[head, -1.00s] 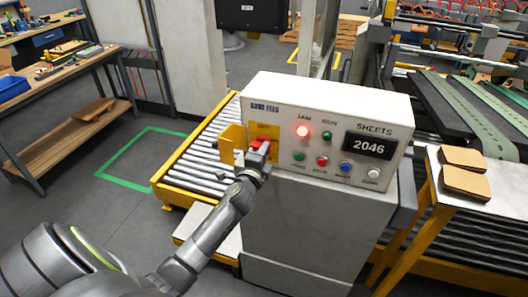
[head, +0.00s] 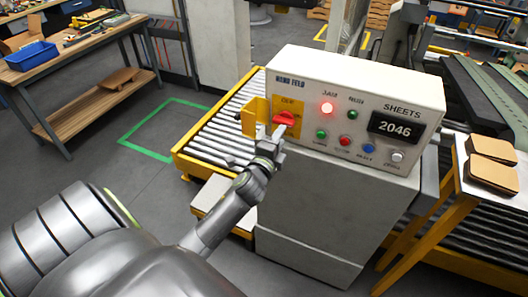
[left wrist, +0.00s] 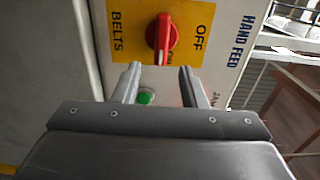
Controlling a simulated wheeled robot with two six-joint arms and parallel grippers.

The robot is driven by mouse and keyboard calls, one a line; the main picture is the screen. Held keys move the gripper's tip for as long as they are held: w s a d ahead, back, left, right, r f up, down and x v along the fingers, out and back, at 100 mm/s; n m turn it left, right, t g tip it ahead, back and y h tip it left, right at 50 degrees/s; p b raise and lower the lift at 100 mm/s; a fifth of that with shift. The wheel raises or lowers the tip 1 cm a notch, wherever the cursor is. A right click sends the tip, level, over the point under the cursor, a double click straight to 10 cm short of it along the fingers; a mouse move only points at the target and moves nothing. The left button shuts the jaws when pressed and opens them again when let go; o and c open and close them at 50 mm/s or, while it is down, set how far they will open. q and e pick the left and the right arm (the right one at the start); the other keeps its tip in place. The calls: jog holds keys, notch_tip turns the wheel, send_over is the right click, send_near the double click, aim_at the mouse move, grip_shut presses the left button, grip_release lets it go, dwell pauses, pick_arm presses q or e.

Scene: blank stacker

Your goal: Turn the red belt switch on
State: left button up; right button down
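The red belt switch (head: 284,118) sits on a yellow plate (left wrist: 184,14) at the left of the hand feed panel. In the left wrist view the switch (left wrist: 161,36) has its handle lying lengthwise down the picture, its white mark at the lower end, away from the word OFF at the right. Small lettering beside the mark is partly hidden. My left gripper (head: 281,133) is just in front of the switch. In the left wrist view its fingers (left wrist: 160,72) are apart with nothing between them, short of the handle. My right gripper is not in view.
The panel box (head: 345,82) has a lit red jam lamp (head: 326,108), several buttons and a 2046 display (head: 394,127). A yellow guard (head: 255,116) stands left of the switch. A roller conveyor (head: 225,125) lies behind, and a stand with brown sheets (head: 491,175) at right.

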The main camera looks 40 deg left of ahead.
pick_arm(q)
jog(key=b+v, duration=0.1)
jog(key=v, duration=1)
jog(key=shift+s+b, duration=0.2)
jog(key=shift+b, duration=0.1)
jog(key=shift+d, duration=0.15)
jog(key=s+f+n+g+h+b, duration=0.1)
jog(key=s+f+n+g, duration=0.15)
jog(key=f, duration=0.95)
jog(key=s+a+f+n+g+b, duration=0.1)
jog(key=s+f+n+g, duration=0.15)
jog(key=f, duration=0.85)
jog(key=s+f+n+g+h+b, duration=0.1)
jog(key=f+n+g, duration=0.15)
jog(key=f, duration=0.95)
jog(key=s+d+f+n+g+b, duration=0.1)
jog(key=s+f+n+g, duration=0.3)
jog(key=s+f, duration=0.8)
jog(key=s+d+f+n+g+h+b, duration=0.1)
jog(key=s+f+n+g, duration=0.3)
jog(key=s+f, duration=0.8)
jog(key=s+g, duration=0.1)
jog(key=s, duration=0.6)
jog(key=shift+d, duration=0.35)
jog(key=shift+f+n, duration=0.1)
jog(key=shift+n, duration=0.15)
